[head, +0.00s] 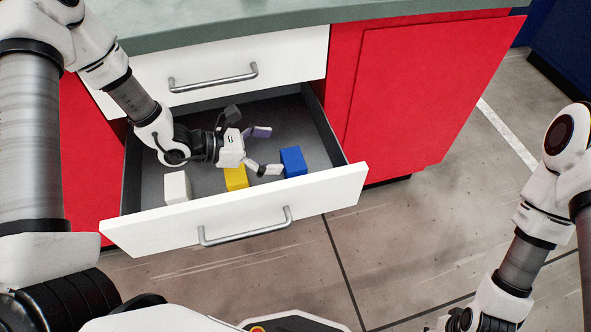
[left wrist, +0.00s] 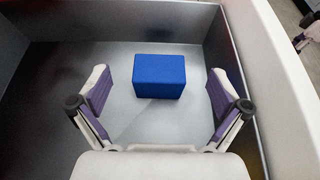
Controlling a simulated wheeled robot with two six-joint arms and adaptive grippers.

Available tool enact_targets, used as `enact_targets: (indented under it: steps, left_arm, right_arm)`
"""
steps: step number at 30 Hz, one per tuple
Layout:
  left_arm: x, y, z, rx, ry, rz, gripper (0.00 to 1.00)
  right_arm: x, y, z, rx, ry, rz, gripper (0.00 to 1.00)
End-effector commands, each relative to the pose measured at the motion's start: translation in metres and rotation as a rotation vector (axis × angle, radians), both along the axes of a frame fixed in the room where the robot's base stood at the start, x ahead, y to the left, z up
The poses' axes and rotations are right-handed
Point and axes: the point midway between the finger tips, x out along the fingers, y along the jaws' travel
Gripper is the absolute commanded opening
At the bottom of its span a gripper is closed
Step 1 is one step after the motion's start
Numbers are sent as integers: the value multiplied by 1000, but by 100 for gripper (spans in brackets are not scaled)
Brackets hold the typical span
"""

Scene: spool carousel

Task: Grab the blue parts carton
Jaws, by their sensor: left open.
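The blue parts carton (head: 293,161) stands in the open drawer, toward its right end. My left gripper (head: 266,150) is inside the drawer just left of the carton, with its fingers spread and pointing at it. In the left wrist view the blue carton (left wrist: 160,76) sits ahead, centred between the open fingertips of the left gripper (left wrist: 158,88). No finger touches it that I can see. My right arm shows at the right edge of the head view; its gripper is not clearly visible.
A yellow carton (head: 236,178) and a white carton (head: 177,187) stand in the same drawer (head: 235,212). The drawer walls surround the gripper. A closed white drawer (head: 215,70) and the grey counter (head: 240,17) are above, and a red cabinet door (head: 425,90) is to the right.

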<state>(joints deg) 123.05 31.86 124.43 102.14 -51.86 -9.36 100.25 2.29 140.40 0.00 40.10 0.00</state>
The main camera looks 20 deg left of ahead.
Motion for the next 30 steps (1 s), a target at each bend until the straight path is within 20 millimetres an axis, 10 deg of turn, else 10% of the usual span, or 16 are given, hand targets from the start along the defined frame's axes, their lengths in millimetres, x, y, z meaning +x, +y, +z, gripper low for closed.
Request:
enact_targets:
  steps: [26, 30]
  left_arm:
    - [38, -59, -51, 1, 1, 0, 100]
    - [38, -59, -51, 1, 1, 0, 57]
  right_arm:
    - [0, 0, -37, 0, -1, 0, 39]
    - [0, 0, -37, 0, -1, 0, 39]
